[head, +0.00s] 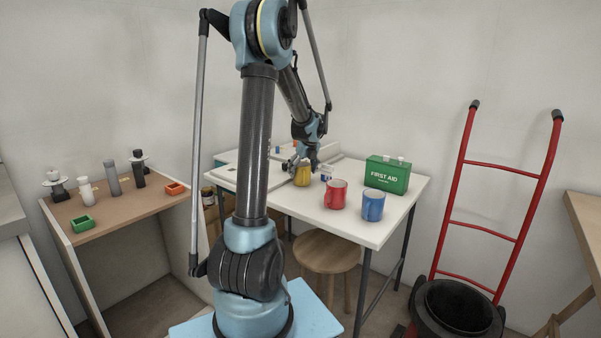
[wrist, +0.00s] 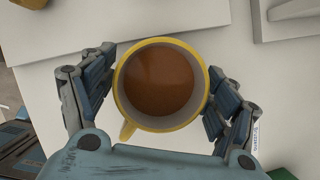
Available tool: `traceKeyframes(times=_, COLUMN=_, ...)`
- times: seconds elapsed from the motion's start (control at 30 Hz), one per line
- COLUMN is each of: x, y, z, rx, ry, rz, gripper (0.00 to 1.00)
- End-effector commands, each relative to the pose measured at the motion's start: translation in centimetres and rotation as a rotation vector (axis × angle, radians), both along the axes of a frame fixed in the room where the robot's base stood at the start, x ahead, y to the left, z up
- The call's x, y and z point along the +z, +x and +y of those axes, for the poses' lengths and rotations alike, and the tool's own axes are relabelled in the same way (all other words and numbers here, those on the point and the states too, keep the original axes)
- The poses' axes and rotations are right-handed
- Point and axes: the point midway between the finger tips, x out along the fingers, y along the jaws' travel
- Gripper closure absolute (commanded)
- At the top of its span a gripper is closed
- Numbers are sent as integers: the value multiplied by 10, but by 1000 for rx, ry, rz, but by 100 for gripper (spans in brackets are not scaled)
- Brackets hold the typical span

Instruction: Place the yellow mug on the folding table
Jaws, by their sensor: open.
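The yellow mug (head: 302,176) stands upright on the white-topped folding table (head: 356,229), left of a red mug. In the wrist view I look down into the yellow mug (wrist: 160,84), which has a brown inside, perhaps a drink, and its handle points to the lower left. My gripper (head: 297,165) is at the mug in the head view, partly covering its top. In the wrist view my open gripper (wrist: 158,92) has a finger on each side of the mug. The right finger is very close to the rim; I cannot tell whether it touches.
The red mug (head: 336,194) and blue mug (head: 373,205) stand to the right near the table's front. A green first aid box (head: 388,175) is behind them. A wooden stool (head: 326,251) is below the front edge. A red hand truck (head: 492,225) stands at right.

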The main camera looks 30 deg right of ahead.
Motion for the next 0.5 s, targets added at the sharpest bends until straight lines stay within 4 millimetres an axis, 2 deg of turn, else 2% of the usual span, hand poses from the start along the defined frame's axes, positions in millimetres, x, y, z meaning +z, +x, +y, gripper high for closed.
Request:
traceKeyframes(times=0.27, x=8, y=-2, z=2, rx=1, ry=1, rz=0, gripper=20)
traceKeyframes(times=0.5, x=41, y=-16, z=2, rx=1, ry=0, rz=0, gripper=20)
